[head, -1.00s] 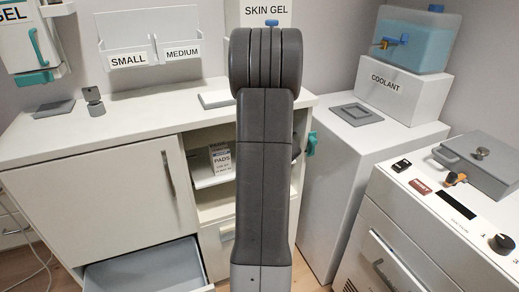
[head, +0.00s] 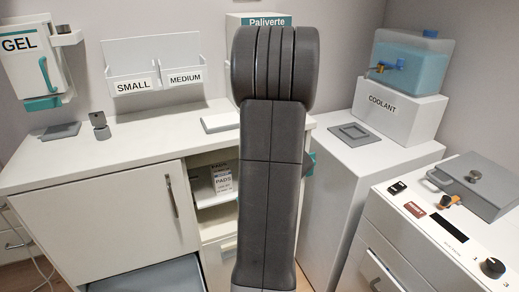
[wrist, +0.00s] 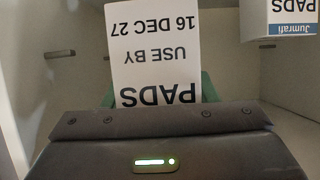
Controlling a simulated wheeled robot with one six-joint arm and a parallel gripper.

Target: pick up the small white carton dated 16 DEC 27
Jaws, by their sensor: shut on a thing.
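The small white carton (wrist: 153,55) fills the middle of the wrist view; its print, upside down there, reads PADS, USE BY, 16 DEC 27. My gripper (wrist: 157,93) is shut on it, with green fingers showing at either side of its near end. Its far end runs out of the frame.
Another PADS carton with a blue Jumrafi label (wrist: 280,20) is close on the right in the wrist view. In the head view a PADS carton (head: 223,182) stands in the open cabinet bay (head: 212,222). An open drawer (head: 150,277) juts out below.

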